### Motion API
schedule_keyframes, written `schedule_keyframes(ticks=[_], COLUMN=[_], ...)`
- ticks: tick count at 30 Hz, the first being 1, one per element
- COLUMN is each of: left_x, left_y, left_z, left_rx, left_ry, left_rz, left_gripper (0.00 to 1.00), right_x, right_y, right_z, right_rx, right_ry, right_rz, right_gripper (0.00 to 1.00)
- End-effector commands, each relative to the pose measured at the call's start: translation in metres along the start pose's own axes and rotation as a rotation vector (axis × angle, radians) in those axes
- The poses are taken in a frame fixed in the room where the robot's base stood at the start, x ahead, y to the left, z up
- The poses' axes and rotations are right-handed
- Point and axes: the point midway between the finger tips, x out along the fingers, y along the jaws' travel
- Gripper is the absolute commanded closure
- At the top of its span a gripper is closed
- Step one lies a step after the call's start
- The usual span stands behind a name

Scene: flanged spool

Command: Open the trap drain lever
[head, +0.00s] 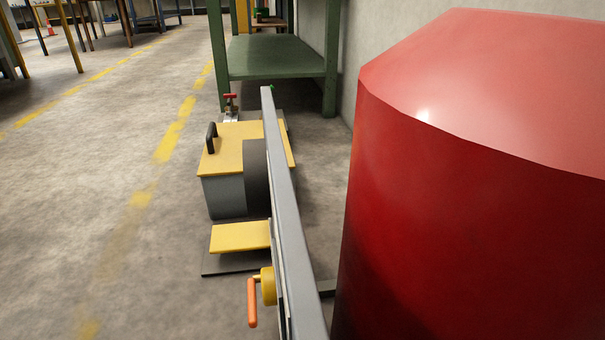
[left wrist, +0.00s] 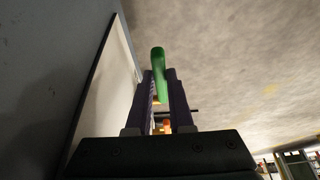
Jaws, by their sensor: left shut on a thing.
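In the left wrist view, my left gripper (left wrist: 158,78) has its two dark fingers closed around a green rounded handle (left wrist: 158,62), which stands upright between the fingertips. This green handle looks like the drain lever; its lower part and mount are hidden by the fingers. A grey panel wall lies close on the left of that view. In the head view, neither gripper shows, and the lever cannot be clearly made out.
A large red body (head: 470,200) fills the right of the head view. A tall grey panel edge (head: 285,200) stands in the middle, beside a yellow-topped box (head: 228,150) and an orange crank (head: 252,303). A green bench (head: 277,57) is behind.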

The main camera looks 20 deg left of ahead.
Motion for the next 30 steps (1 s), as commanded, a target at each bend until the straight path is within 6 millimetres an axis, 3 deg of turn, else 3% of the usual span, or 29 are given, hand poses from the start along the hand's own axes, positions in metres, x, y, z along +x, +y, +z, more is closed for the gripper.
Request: schedule_keyframes(ticks=[24, 30], left_x=[0.000, -0.009], left_y=[0.000, -0.002], left_z=[0.000, -0.007], left_rx=[0.000, -0.003], left_ry=[-0.001, -0.077], left_rz=[-0.001, -0.010], left_gripper=[1.00, 1.00], right_x=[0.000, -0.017], right_y=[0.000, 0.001], right_z=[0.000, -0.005], right_rx=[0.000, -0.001], right_ry=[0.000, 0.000], right_rz=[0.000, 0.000], right_gripper=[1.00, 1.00])
